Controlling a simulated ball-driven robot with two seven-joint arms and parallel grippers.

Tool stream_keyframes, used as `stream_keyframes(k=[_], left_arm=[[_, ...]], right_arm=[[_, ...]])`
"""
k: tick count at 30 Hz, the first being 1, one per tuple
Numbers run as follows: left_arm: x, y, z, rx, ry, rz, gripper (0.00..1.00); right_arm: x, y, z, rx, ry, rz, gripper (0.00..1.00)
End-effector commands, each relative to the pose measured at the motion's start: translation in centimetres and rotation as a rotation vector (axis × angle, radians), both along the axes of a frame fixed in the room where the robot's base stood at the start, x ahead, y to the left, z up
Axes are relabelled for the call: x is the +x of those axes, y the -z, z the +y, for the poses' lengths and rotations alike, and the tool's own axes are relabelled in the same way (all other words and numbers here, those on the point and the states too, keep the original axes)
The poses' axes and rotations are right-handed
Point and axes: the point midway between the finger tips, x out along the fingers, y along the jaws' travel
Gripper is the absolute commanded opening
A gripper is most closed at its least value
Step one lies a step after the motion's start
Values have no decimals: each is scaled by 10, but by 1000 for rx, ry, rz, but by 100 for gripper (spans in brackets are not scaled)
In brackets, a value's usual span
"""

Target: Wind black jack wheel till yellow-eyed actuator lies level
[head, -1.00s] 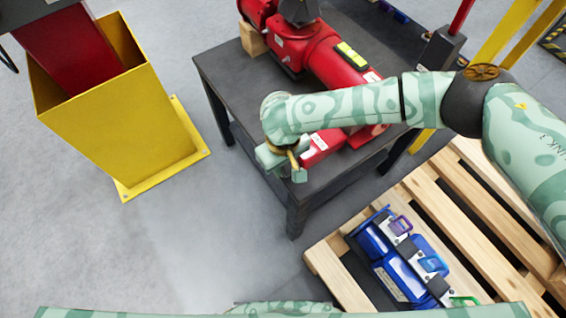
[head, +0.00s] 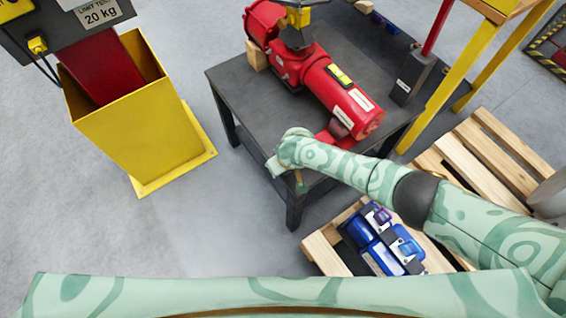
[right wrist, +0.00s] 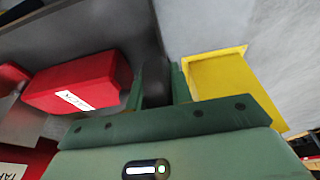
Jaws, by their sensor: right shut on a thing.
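The red actuator (head: 318,80) lies on the dark table, with a yellow-and-black piece (head: 340,75) on its upper side. I cannot tell whether it lies level. A red jack block with a white label (right wrist: 78,88) shows in the right wrist view; my right arm partly covers this area in the head view. My right gripper (head: 276,168) is at the table's near edge. In the right wrist view its fingers (right wrist: 161,90) close around a dark, edge-on band, apparently the black jack wheel (right wrist: 153,50); most of it is hidden. My left gripper is not in view.
The dark table (head: 245,95) stands mid-scene. A yellow bin (head: 130,120) is to its left. Grey floor is free at lower left.

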Motion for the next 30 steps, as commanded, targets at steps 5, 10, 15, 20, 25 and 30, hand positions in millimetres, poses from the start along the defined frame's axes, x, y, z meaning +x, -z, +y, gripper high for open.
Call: stream_keyframes(k=[5,10,15,20,25,30], left_arm=[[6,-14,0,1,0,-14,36],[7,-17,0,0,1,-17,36],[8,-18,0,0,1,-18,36],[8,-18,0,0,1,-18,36],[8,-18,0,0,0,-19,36],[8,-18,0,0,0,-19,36]], right_arm=[[0,-1,0,67,3,-99,0],[1,1,1,122,1,-182,0],[2,2,1,157,-1,-236,0],[2,2,1,174,-1,-262,0],[3,2,1,180,-2,-271,0],[3,2,2,180,-2,-271,0]])
